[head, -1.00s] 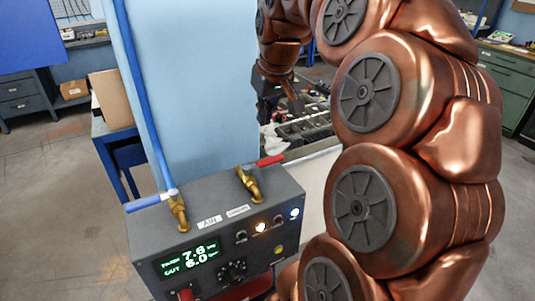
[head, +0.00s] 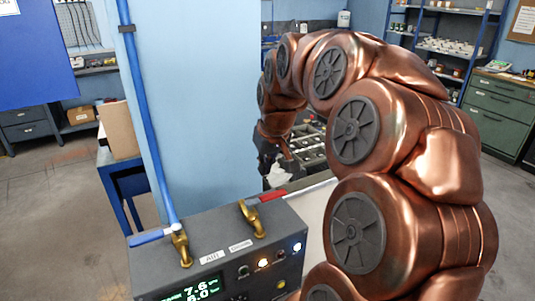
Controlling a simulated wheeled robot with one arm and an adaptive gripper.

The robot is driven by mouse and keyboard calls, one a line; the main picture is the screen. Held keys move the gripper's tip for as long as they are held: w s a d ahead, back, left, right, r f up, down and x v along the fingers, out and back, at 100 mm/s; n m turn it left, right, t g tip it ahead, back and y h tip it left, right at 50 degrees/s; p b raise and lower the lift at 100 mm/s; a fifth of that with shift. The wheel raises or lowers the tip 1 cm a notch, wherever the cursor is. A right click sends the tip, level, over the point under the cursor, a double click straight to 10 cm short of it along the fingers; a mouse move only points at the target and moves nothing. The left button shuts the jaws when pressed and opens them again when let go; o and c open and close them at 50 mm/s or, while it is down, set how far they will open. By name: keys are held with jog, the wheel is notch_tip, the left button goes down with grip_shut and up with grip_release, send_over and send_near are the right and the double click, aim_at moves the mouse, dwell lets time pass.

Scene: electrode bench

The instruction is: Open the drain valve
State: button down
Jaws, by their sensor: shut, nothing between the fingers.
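Two brass valves stand on top of a grey control box (head: 140,275). The left one (head: 181,249) has a blue lever (head: 150,237) pointing left, with a blue pipe rising behind it. The right one (head: 251,219) has a red lever (head: 274,196) pointing right. The small labels on the box are too blurred to read surely, so I cannot confirm which is the drain valve. My gripper (head: 286,152) is behind and above the red lever, small and dark against the background. It is shut and empty, apart from both valves.
A light blue column (head: 200,110) stands behind the box. The box front has a lit green display (head: 197,290) and lit lamps. A trough of metal racks (head: 312,140) lies beyond my gripper. Shelves (head: 455,47) and a green cabinet (head: 497,112) stand far right.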

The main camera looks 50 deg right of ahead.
aim_at(266, 198)
jog(key=p+x, duration=0.1)
jog(key=x, duration=0.2)
jog(key=shift+w+f, duration=0.1)
jog(key=shift+f, duration=0.25)
jog(key=shift+s+f, duration=0.15)
jog(key=shift+s, duration=0.05)
jog(key=shift+s+a+p, duration=0.35)
jog(key=shift+s+p, duration=0.05)
jog(key=shift+s, duration=0.4)
jog(key=shift+s+a+p, duration=0.3)
jog(key=shift+s+p, duration=0.1)
jog(key=shift+s, duration=0.4)
jog(key=shift+s+f+b, duration=0.15)
jog(key=shift+b, duration=0.3)
